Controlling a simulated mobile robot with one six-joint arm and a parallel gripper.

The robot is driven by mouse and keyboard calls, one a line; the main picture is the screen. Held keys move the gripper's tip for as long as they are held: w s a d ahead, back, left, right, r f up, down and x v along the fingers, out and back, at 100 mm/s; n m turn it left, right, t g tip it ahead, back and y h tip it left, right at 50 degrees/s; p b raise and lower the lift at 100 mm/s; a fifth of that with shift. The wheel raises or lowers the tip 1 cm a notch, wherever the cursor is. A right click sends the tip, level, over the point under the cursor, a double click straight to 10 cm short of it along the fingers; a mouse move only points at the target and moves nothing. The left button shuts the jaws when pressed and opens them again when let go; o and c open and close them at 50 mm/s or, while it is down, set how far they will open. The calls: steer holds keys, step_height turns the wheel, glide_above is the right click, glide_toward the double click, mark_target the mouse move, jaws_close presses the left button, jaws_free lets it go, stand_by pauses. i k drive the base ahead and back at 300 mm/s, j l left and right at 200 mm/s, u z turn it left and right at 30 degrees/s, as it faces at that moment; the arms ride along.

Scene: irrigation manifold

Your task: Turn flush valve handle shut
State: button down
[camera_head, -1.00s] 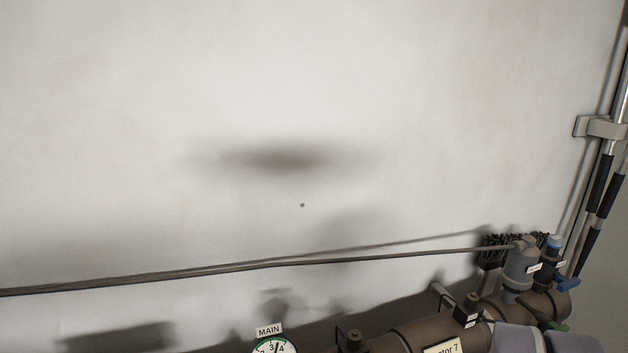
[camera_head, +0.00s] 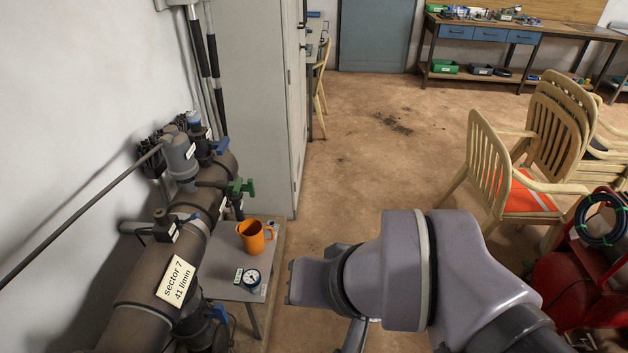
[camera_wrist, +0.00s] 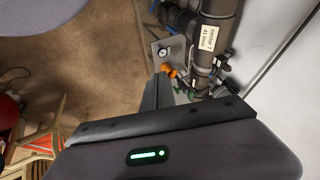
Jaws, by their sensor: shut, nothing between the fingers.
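The brown manifold pipe (camera_head: 150,285) runs along the left wall. A green handle (camera_head: 241,187) sits on a valve near its far end. Blue handles (camera_head: 220,146) show at the far end and low at the near end (camera_head: 218,312). I cannot read which one is the flush valve. In the wrist view the pipe (camera_wrist: 215,25) shows with a sector 7 label. My gripper (camera_wrist: 163,76) is shut and empty; its fingers point toward the manifold and appear apart from every handle. In the head view my arm stands right of the manifold.
A small grey table (camera_head: 225,268) beside the manifold holds an orange mug (camera_head: 253,237) and a round gauge (camera_head: 252,278). A grey cabinet (camera_head: 255,100) stands behind. Wooden chairs (camera_head: 540,150) and a red machine (camera_head: 580,260) stand at right. The floor between is clear.

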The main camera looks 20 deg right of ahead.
mark_target(249, 187)
steer(key=i+l+u, duration=0.25)
steer(key=i, duration=0.3)
steer(key=i+l+u, duration=0.25)
steer(key=i+l, duration=0.25)
steer(key=i+l+u, duration=0.25)
steer(key=i+l, duration=0.2)
steer(key=l, duration=0.2)
steer(key=i+l+u, duration=0.25)
steer(key=i+l, duration=0.15)
steer(key=l, duration=0.25)
